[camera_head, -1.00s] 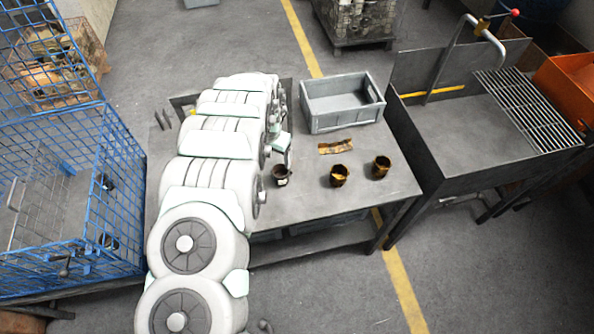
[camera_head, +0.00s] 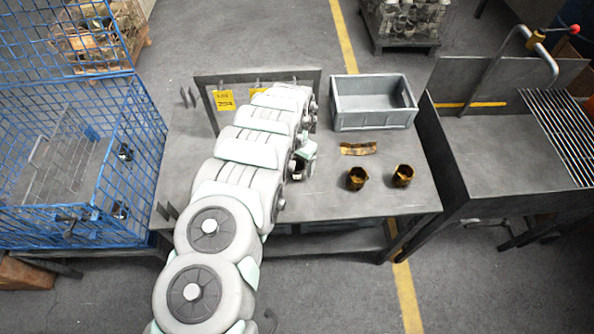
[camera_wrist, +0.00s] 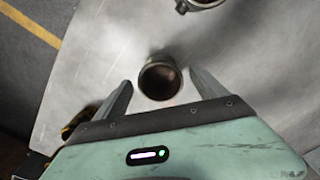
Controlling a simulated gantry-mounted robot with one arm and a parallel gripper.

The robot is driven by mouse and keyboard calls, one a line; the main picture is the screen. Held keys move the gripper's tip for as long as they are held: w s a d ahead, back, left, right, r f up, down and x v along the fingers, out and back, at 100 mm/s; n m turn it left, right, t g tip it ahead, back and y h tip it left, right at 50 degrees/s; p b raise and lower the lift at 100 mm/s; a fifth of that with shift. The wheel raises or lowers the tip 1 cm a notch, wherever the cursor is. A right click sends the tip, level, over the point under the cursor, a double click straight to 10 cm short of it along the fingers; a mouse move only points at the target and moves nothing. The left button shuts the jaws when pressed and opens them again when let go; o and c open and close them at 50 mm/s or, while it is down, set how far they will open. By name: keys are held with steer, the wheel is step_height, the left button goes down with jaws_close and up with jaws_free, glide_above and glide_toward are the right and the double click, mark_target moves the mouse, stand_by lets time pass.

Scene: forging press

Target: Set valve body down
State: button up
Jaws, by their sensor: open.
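A dark, round, hollow valve body (camera_head: 298,173) stands on the grey metal table (camera_head: 325,203), partly hidden by my arm in the head view. In the wrist view its open round mouth (camera_wrist: 160,79) faces up between my two fingers. My gripper (camera_wrist: 161,80) is open, with a finger on each side of the valve body. In the head view my gripper (camera_head: 304,156) is small and low over the table. Two brown-gold valve bodies (camera_head: 356,178) (camera_head: 402,175) stand to the right.
A grey bin (camera_head: 374,118) stands at the table's back right. A blue wire cage (camera_head: 75,190) is on the left, a metal sink bench (camera_head: 490,150) on the right. The table's front right is clear.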

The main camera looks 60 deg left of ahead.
mark_target(297, 170)
step_height(297, 170, down, 3)
steer(key=shift+w+a+f, duration=0.1)
steer(key=shift+f, duration=0.6)
steer(key=shift+c, duration=0.2)
jaws_close()
stand_by(0.5)
